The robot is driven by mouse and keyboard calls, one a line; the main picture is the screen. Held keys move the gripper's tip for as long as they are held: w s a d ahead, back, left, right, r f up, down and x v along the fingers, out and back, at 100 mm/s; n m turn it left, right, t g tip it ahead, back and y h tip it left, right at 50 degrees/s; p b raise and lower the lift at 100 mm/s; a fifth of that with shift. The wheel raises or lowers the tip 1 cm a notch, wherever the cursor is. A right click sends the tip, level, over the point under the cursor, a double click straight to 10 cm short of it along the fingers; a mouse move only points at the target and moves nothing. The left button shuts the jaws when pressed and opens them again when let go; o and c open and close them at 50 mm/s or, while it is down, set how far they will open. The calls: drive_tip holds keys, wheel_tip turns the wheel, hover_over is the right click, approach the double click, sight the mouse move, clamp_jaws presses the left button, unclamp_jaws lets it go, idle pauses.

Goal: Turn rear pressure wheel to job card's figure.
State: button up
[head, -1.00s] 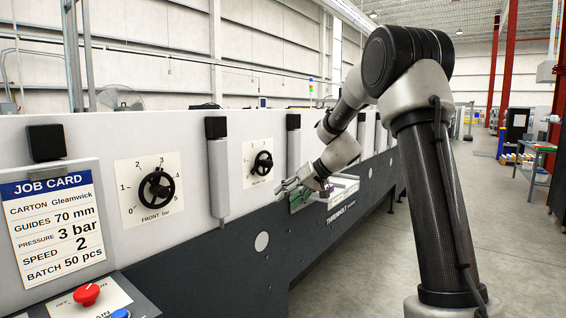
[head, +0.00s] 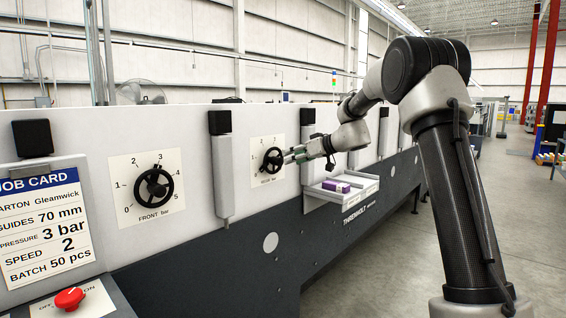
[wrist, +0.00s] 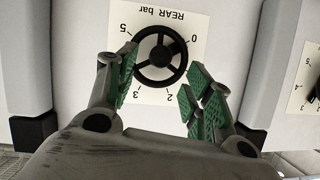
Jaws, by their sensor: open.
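The rear pressure wheel (head: 272,160) is a black spoked handwheel on a white dial plate on the machine's side. In the wrist view the wheel (wrist: 161,70) shows upside down, with 0, 2, 3 and 5 readable and "REAR bar" printed. Its pointer setting cannot be read. My gripper (head: 291,157) is open, with green-padded fingers in front of the wheel. In the wrist view my gripper (wrist: 159,77) has one finger on each side of the wheel's rim; contact cannot be told. The job card (head: 45,232) reads pressure 3 bar.
The front wheel (head: 153,186) sits on its own dial to the left. A grey post (head: 223,175) stands between the dials. A tray (head: 345,199) with purple cartons (head: 337,186) juts out below my gripper. The right-hand floor is open.

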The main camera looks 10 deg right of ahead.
sight(282, 161)
drive_tip(key=x, duration=0.6)
drive_tip(key=shift+w+a+f, duration=0.1)
drive_tip(key=c, duration=1)
